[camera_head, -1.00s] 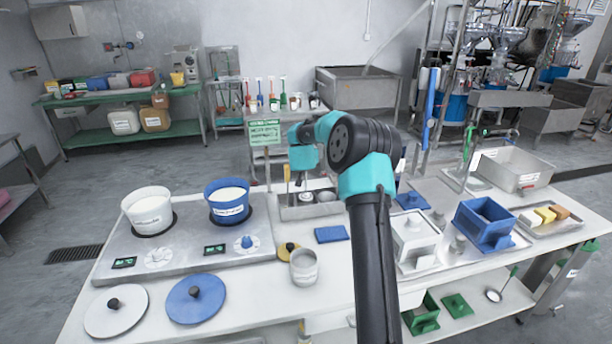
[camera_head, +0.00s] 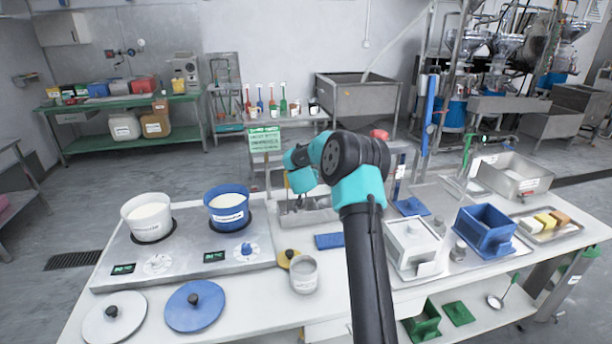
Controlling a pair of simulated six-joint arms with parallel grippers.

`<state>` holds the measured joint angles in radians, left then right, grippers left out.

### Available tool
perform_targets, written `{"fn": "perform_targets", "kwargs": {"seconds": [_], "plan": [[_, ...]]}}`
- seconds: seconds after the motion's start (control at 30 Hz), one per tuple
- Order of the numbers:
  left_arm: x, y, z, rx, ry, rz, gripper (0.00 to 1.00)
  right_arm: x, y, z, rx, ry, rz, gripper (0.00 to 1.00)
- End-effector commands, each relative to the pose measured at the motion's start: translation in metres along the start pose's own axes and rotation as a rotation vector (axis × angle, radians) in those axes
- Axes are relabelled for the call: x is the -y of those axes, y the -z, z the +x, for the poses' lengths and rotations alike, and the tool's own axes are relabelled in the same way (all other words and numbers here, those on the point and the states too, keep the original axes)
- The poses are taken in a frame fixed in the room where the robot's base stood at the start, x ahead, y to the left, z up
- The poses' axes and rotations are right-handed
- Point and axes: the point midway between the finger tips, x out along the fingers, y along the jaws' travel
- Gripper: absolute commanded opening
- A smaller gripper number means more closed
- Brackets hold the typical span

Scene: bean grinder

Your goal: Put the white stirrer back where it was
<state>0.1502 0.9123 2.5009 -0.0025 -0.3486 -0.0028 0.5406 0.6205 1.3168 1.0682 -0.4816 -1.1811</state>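My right arm comes in from the bottom and reaches to the middle of the table. Its gripper (camera_head: 298,204) points down over the metal tray (camera_head: 318,217) behind the blue pad. The fingers are small and partly hidden by my wrist, so I cannot tell if they are open or shut, or if they hold anything. I cannot clearly make out a white stirrer; it may be hidden behind my arm. A white pot (camera_head: 148,217) and a blue pot (camera_head: 228,208), both with white contents, stand on the cooker. My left gripper is not in view.
A white lid (camera_head: 98,322) and a blue lid (camera_head: 187,314) lie at the front left. A grey cup (camera_head: 304,277) stands near the front edge. A white box (camera_head: 408,235) and a blue box (camera_head: 490,224) stand to the right of my arm.

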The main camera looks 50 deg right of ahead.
Motion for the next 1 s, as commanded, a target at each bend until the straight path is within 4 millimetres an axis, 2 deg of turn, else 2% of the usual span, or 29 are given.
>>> {"fn": "perform_targets", "kwargs": {"seconds": [0.23, 0.27, 0.5, 0.87, 1.0], "plan": [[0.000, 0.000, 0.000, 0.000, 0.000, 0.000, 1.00, 0.000, -0.002, 0.001, 0.000, 0.000, 0.000, 0.00], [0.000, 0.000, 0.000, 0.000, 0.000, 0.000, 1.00, 0.000, -0.003, 0.001, 0.001, 0.000, 0.000, 0.24], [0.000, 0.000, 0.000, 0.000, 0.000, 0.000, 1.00, 0.000, -0.002, 0.001, 0.000, 0.000, 0.000, 0.47], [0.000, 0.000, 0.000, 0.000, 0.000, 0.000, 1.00, 0.000, 0.001, -0.001, -0.001, 0.000, 0.001, 0.47], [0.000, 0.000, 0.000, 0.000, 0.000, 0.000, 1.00, 0.001, 0.001, -0.012, 0.001, 0.001, 0.000, 0.47]]}}
